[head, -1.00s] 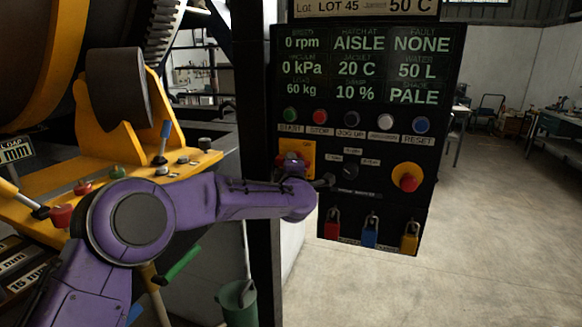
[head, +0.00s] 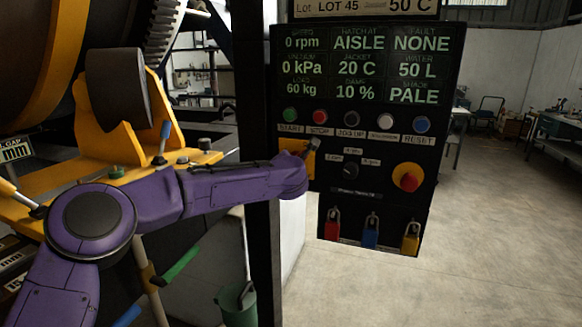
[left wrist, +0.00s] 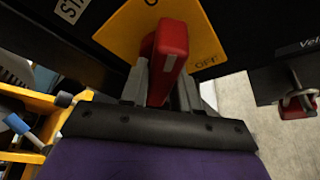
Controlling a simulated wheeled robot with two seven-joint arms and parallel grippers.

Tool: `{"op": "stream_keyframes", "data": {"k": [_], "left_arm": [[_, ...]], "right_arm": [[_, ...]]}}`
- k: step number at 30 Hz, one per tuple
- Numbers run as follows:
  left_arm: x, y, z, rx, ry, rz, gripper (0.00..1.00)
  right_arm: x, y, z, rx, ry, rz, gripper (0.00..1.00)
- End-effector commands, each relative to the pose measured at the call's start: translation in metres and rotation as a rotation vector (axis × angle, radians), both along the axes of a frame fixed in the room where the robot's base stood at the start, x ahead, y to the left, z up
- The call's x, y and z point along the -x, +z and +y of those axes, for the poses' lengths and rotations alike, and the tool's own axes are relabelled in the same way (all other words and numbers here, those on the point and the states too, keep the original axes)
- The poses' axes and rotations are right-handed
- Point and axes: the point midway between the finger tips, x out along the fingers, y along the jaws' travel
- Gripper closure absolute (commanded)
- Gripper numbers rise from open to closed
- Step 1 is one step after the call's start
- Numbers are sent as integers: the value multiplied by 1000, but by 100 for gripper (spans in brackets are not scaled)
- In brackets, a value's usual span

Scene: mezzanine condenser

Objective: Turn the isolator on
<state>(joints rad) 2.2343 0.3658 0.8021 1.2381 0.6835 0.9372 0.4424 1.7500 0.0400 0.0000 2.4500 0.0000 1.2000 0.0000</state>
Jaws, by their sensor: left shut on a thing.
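The isolator is a red handle (left wrist: 172,48) on a yellow plate (left wrist: 208,35) printed OFF, filling the top of the left wrist view. My left gripper (left wrist: 162,88) is shut on the red handle, with one grey finger on each side. The OFF label lies to the right of the handle in that view. In the head view the yellow plate (head: 291,145) shows at the panel's left side, and my left gripper (head: 313,148) is in front of it. My arm and gripper hide the handle there. My right gripper is not in view.
The black panel (head: 365,213) carries a button row above the isolator, a red emergency stop (head: 408,181) to the right, and padlocks (head: 370,232) below. A dark post (head: 263,265) stands beside the panel. Yellow machinery (head: 60,205) is on the left.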

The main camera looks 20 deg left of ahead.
Motion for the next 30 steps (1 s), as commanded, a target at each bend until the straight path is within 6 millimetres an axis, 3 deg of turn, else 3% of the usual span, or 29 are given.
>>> {"op": "stream_keyframes", "data": {"k": [22,23,24,30], "left_arm": [[0,-2,0,82,1,6,100],[0,-2,0,82,1,6,60],[0,-2,0,81,1,6,49],[0,-1,0,79,1,5,49]], "right_arm": [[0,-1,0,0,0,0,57],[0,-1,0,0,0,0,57],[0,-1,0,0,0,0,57],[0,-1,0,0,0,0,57]]}}
